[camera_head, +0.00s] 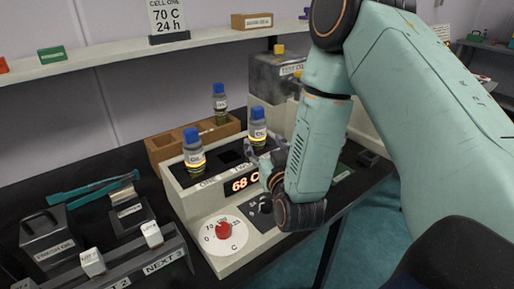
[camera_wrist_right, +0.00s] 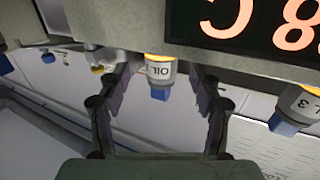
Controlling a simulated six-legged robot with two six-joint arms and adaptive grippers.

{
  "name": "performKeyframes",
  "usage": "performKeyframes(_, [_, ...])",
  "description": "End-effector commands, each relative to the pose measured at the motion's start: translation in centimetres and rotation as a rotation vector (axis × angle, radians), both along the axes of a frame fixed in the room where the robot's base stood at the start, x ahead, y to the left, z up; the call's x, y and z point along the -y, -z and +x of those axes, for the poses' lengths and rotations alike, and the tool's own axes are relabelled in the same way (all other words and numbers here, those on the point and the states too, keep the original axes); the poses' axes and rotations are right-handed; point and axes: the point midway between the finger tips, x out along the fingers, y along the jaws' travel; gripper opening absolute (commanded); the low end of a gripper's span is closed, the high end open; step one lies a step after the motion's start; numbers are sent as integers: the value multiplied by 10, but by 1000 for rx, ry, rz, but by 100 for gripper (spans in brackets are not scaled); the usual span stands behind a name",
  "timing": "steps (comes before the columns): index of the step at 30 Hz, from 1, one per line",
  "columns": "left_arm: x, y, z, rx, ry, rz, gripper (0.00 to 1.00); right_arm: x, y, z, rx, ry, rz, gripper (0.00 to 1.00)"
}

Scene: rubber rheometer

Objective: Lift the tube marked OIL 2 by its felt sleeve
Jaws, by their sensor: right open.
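A blue-capped tube with a white OIL label (camera_head: 258,127) stands upright in the right part of the heater block (camera_head: 185,205); its number is not readable. In the right wrist view, which looks upside down, this OIL tube (camera_wrist_right: 160,72) shows between the spread fingers of my right gripper (camera_wrist_right: 160,100), which do not appear to touch it. In the head view my right gripper (camera_head: 268,160) is just in front of that tube, partly hidden by my arm. An amber-lit band shows at the tube's base; I cannot make out the felt sleeve. My left gripper is not in view.
Another blue-capped tube (camera_head: 194,152) stands at the block's left; its label seems to read 3 in the wrist view (camera_wrist_right: 298,104). A third tube (camera_head: 220,103) stands in the wooden rack (camera_head: 165,150). The display (camera_head: 243,184) reads 68 C. A red dial (camera_head: 223,230) is in front.

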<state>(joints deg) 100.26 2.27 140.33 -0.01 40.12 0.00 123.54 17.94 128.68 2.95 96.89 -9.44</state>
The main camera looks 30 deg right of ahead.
Motion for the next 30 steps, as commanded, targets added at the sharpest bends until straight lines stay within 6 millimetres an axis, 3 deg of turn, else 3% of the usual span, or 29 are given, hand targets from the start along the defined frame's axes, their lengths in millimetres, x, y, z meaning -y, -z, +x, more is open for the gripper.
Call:
performKeyframes(15, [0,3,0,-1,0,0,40,21,0,60,3,-1,-1,65])
performKeyframes(25, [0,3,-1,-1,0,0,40,24,0,68,1,-1,0,64])
performKeyframes(30, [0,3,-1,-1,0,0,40,23,0,68,1,-1,0,49])
